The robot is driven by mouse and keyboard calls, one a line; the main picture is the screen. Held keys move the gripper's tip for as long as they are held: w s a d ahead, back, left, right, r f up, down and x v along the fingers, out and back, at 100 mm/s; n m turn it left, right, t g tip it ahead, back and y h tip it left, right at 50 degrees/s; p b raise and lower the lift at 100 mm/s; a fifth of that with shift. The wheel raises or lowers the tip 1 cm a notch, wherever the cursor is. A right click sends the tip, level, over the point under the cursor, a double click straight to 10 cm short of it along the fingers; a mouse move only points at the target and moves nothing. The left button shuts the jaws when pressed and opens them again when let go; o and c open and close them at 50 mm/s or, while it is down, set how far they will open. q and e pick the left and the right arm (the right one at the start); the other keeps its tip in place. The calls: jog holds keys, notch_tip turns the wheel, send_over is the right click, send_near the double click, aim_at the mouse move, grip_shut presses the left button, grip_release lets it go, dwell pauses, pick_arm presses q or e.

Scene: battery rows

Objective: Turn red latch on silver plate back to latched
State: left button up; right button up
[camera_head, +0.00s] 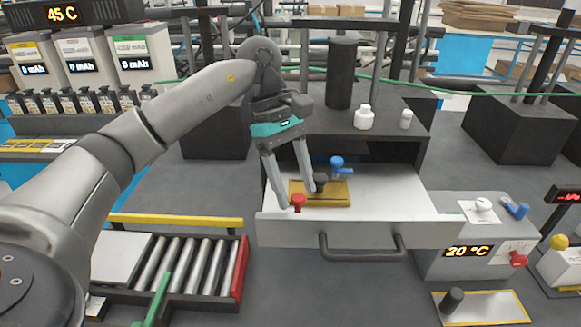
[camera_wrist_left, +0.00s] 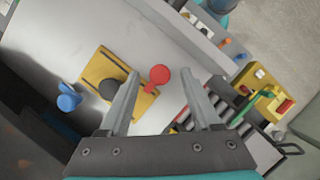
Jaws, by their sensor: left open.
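A red latch (camera_head: 298,201) sits at the near-left end of a brass-yellow plate (camera_head: 338,198) in the open drawer (camera_head: 400,205). The plate looks yellow, not silver. A black latch (camera_head: 320,182) and a blue latch (camera_head: 338,163) stand farther along. My left gripper (camera_head: 297,197) points down over the drawer, open, its fingers around the near end of the plate. In the left wrist view the red latch (camera_wrist_left: 158,76) shows between the spread fingertips, with clear space toward the right finger. Contact cannot be told. My right gripper is not in view.
A grey box (camera_head: 440,264) reading 20 °C, with another red knob (camera_head: 518,259) on a pale plate, stands right of the drawer. A roller tray (camera_head: 190,265) lies at front left. White bottles (camera_head: 363,117) stand above the drawer. The drawer's right side is bare.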

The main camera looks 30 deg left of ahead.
pick_arm(q)
jog(key=p+v, duration=0.3)
jog(key=v, duration=1.2)
jog(key=shift+p, duration=0.4)
jog(key=shift+a, duration=0.1)
